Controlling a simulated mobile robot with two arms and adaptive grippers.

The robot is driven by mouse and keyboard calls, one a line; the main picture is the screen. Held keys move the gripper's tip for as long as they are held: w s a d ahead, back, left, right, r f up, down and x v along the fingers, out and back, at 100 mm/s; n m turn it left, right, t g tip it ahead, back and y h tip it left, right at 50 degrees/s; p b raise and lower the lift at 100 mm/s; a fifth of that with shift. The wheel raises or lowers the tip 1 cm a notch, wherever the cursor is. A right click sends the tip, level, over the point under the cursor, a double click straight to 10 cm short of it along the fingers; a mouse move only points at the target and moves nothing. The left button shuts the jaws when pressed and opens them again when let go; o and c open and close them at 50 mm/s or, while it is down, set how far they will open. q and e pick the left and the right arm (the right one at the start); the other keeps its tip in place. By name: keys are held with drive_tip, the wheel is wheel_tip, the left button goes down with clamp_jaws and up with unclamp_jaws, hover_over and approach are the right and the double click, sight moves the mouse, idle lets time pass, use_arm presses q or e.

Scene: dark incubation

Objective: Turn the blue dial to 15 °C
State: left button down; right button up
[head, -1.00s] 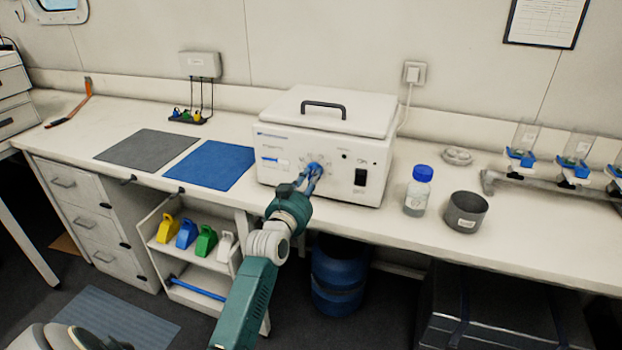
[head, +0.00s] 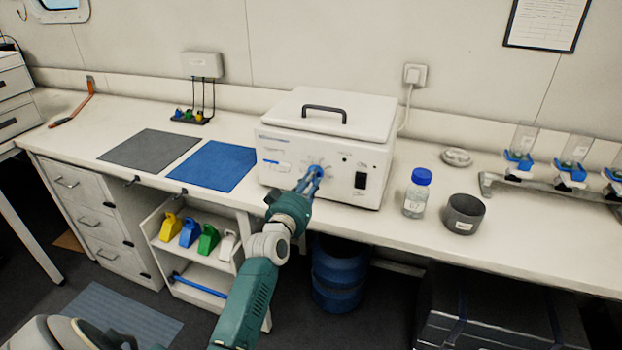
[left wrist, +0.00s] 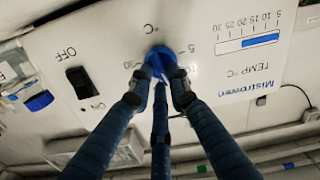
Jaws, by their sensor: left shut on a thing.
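The white box (head: 280,183) stands on the bench with its blue dial on the front, mostly hidden by my fingers in the head view. In the left wrist view, which is upside down, the blue dial (left wrist: 160,60) sits between my fingertips. Numbers such as 5 and 30 are around it; the pointer mark is not clear. My left gripper (head: 312,180) is shut on the dial, its fingers touching it from several sides; it also shows in the wrist view (left wrist: 160,85). The temperature scale (left wrist: 250,40) has a blue bar ending near 20. My right gripper is not in view.
The box's black ON/OFF switch (head: 361,180) is right of the dial. A blue-capped bottle (head: 416,195) and a grey cup (head: 464,214) stand further right. A blue mat (head: 212,167) lies to the left. A shelf cart (head: 190,265) is below the bench.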

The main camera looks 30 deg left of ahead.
use_arm(q)
drive_tip(key=shift+n, duration=0.4)
drive_tip(key=c, duration=1.6)
unclamp_jaws()
drive_tip(key=shift+c, duration=0.2)
drive_tip(key=v, duration=1.2)
